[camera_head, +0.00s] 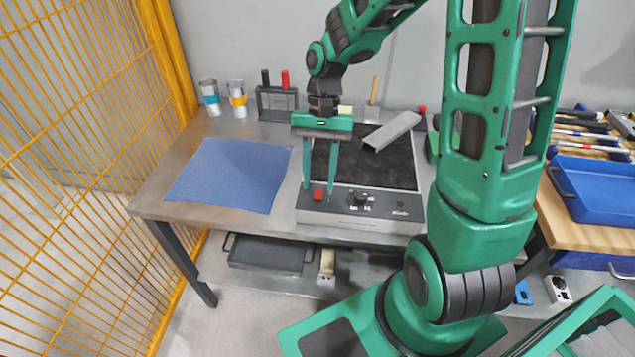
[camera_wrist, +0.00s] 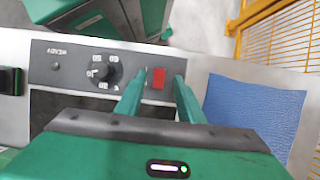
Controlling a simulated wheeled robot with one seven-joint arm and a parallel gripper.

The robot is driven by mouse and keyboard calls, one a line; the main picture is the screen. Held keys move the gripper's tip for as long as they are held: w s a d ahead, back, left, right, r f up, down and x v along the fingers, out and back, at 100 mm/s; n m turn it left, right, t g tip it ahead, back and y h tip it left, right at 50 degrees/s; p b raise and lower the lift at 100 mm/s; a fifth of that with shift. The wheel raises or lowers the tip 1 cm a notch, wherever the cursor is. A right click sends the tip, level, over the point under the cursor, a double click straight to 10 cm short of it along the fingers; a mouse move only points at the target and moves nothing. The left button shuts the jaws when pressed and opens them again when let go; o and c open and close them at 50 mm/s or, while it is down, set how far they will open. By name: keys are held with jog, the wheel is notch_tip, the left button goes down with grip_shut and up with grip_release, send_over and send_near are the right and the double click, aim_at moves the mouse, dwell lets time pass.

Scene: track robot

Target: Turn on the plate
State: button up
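The wrist view also shows the red switch (camera_wrist: 158,78) and the dial (camera_wrist: 105,72). My gripper (camera_head: 318,190) points down over the left end of the panel. Its two green fingers are apart, one on either side of the red switch, with nothing held. I cannot tell whether the fingertips touch the panel.
A grey metal bracket (camera_head: 392,131) lies across the plate's top. A blue cloth (camera_head: 229,174) lies to the left on the table. Two banded cups (camera_head: 238,97) and a dark rack (camera_head: 277,102) stand behind. A blue tray (camera_head: 597,190) is at the right.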

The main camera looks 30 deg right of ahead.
aim_at(318, 195)
jog(key=shift+x, duration=1.05)
grip_shut()
jog(key=shift+s, duration=0.1)
jog(key=shift+s+a+t+h, duration=0.2)
jog(key=shift+t+h, duration=0.2)
jog(key=shift+t, duration=0.2)
jog(key=shift+s+t+h, duration=0.1)
jog(key=shift+t+h, duration=0.4)
jog(key=shift+t, duration=0.1)
